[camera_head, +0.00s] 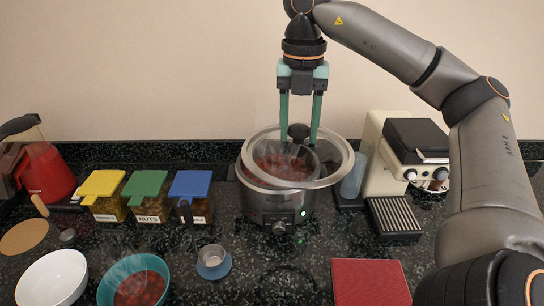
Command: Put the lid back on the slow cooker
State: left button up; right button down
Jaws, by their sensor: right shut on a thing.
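The slow cooker (275,212) is a round steel pot with a front dial, standing on the dark speckled counter against the wall. Red-brown food shows inside it. Its clear lid (343,163) has a pale rim and a dark knob (299,131). The lid is over the pot opening but off to the right, its right rim reaching past the pot. Whether it touches the pot I cannot tell. My right gripper (300,127) comes from above, its two green fingers shut on the knob from either side. My left gripper is not in view.

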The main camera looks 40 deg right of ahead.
jog(key=m, duration=0.1)
jog(key=r+m, duration=0.1)
jog(key=d+m, duration=0.1)
jog(key=shift+w+r, duration=0.2)
jog(key=shift+w, duration=0.2)
jog(key=w+d+f, duration=0.1)
jog(key=w, duration=0.1)
jog(key=w+d+f, duration=0.1)
jog(key=w, duration=0.2)
jog(key=w+d+f, duration=0.1)
jog(key=w+f, duration=0.1)
jog(key=shift+w+d, duration=0.25)
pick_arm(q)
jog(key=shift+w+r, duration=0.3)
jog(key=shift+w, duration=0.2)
pick_arm(e)
jog(key=w+d+f, duration=0.2)
jog(key=w+f, duration=0.2)
jog(key=f, duration=0.5)
jog(key=shift+w+d, duration=0.15)
jog(key=shift+w, duration=0.25)
